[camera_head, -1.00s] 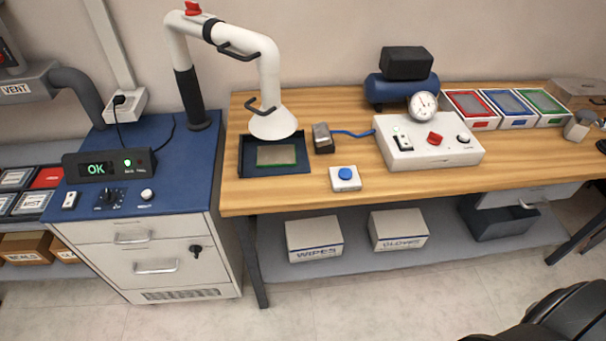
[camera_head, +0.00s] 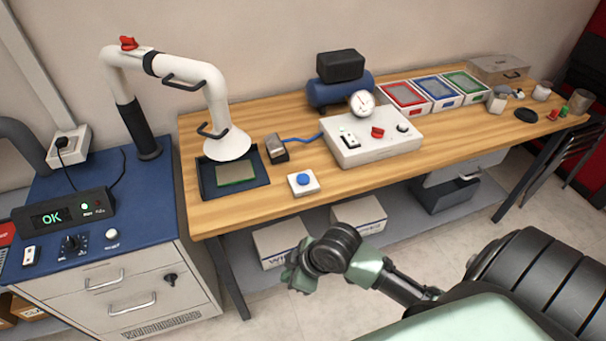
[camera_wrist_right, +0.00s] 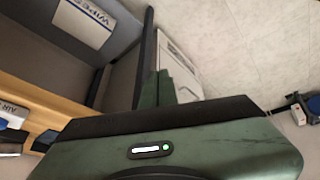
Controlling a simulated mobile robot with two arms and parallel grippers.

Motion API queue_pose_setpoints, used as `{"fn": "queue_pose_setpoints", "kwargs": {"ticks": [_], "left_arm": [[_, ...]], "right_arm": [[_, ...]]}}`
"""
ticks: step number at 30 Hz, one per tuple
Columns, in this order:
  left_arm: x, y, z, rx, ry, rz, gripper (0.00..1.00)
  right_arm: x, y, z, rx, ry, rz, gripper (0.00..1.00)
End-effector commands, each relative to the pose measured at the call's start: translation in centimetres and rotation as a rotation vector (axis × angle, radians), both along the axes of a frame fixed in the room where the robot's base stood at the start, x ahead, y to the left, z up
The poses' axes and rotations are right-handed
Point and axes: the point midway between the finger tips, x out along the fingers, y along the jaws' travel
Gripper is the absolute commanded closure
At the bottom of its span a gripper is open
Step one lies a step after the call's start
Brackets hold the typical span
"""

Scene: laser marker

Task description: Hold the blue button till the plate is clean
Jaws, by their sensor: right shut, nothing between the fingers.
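The blue button (camera_head: 303,179) sits on a small white box near the front edge of the wooden table. The green-edged plate (camera_head: 237,173) lies in a dark tray (camera_head: 207,188) to the left of the button, under the white fume arm's hood (camera_head: 228,145). Its surface looks grey-brown. My right gripper (camera_head: 291,279) is in front of the table, below the button and well apart from it. It is shut and empty. In the right wrist view its green fingers (camera_wrist_right: 164,86) point toward the cabinet and floor. My left gripper is in neither view.
A grey nozzle block (camera_head: 277,150) with a blue hose stands between tray and control box (camera_head: 370,140). The blue-topped cabinet (camera_head: 120,205) with an OK display (camera_head: 62,214) stands left. Boxes sit on the lower shelf.

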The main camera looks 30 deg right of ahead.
Motion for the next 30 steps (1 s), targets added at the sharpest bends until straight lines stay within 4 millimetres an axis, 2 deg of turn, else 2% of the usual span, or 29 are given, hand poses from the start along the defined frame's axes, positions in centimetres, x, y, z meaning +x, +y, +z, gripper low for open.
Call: {"fn": "queue_pose_setpoints", "kwargs": {"ticks": [1,6,12,15,21,25,30], "left_arm": [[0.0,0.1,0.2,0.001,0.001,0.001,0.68],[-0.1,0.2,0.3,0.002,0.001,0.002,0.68],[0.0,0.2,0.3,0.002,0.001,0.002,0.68],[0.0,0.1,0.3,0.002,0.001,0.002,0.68],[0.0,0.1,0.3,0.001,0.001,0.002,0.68],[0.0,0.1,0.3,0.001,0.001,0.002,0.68],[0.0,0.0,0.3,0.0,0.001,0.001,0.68]], "right_arm": [[2.4,-1.1,1.2,-0.02,-0.044,0.098,1.0],[9.1,-5.0,4.3,-0.045,-0.164,0.322,1.0],[15.3,-11.0,8.9,-0.084,-0.291,0.394,1.0],[17.7,-13.9,11.3,-0.104,-0.348,0.399,1.0],[20.4,-18.1,14.9,-0.137,-0.428,0.385,1.0],[21.1,-19.3,16.0,-0.147,-0.452,0.38,1.0],[21.3,-19.6,16.3,-0.15,-0.459,0.379,1.0]]}}
